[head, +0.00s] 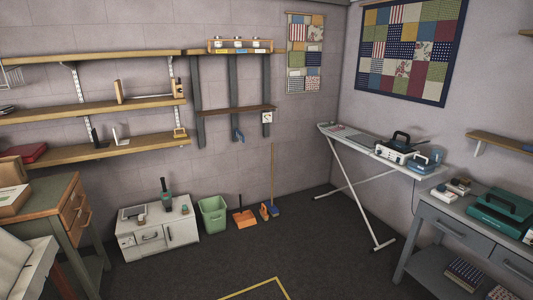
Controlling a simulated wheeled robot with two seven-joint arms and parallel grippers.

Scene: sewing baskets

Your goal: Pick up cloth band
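I cannot make out a cloth band anywhere in the head view; small items on the shelves and tables are too small to tell. Neither of my grippers is in view.
An ironing board (365,146) stands at the right back, near a grey drawer table (450,222) with a green case (503,212). A white cabinet (160,232), a green bin (213,215) and a wooden drawer unit (75,212) line the left. The dark floor (330,250) is clear mid-room.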

